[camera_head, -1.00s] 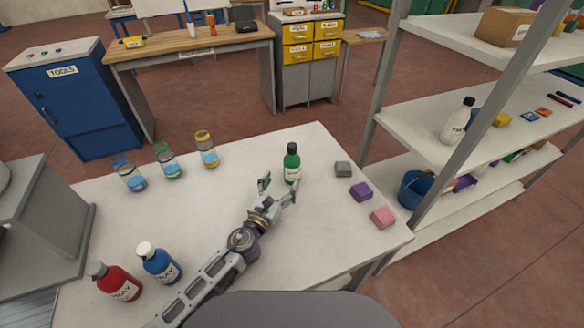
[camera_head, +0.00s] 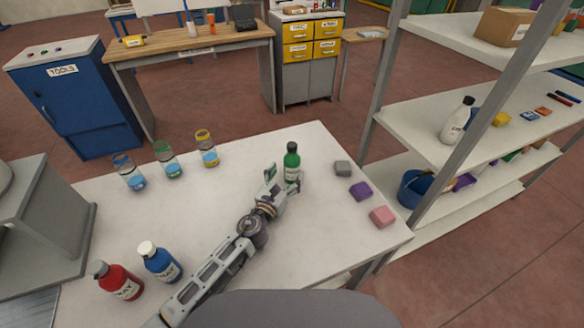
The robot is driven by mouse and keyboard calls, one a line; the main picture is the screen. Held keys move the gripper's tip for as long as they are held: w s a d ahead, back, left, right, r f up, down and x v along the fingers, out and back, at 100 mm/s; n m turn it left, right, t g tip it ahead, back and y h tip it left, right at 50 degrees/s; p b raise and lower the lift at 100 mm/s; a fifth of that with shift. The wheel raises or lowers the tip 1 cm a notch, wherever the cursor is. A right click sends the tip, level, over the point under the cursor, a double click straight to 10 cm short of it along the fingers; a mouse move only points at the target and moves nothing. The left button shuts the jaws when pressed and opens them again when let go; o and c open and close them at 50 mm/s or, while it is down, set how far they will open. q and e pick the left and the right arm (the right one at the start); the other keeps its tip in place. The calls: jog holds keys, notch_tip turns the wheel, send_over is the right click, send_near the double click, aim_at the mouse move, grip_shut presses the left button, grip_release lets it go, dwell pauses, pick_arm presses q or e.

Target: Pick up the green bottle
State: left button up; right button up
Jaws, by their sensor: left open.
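The green bottle (camera_head: 292,162) stands upright on the white table (camera_head: 225,215), towards its far right part. It has a black cap and a pale label. My left gripper (camera_head: 283,179) is open at the bottle's near side, with one finger to the left of the bottle and the other at its lower right. The bottle's base is partly hidden by the fingers. I cannot tell whether the fingers touch it. My right gripper is not in view.
Grey (camera_head: 342,168), purple (camera_head: 360,191) and pink (camera_head: 382,216) blocks lie right of the bottle. Three glass jars (camera_head: 167,160) stand at the far left. Red (camera_head: 118,281) and blue (camera_head: 159,262) bottles stand at the near left. A shelf rack (camera_head: 440,170) stands right of the table.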

aim_at(292, 144)
pick_arm(q)
jog(key=shift+x, duration=2.45)
jog(key=shift+s+d, duration=0.1)
jog(key=shift+c, duration=0.4)
jog(key=c, duration=1.4)
jog(key=shift+r, duration=0.1)
jog(key=shift+c, duration=0.2)
jog(key=shift+r+p, duration=1)
jog(key=shift+r, duration=0.35)
notch_tip(292, 144, up, 6)
jog(key=shift+f+p, duration=0.1)
jog(key=shift+p, duration=1.15)
jog(key=shift+r, duration=0.7)
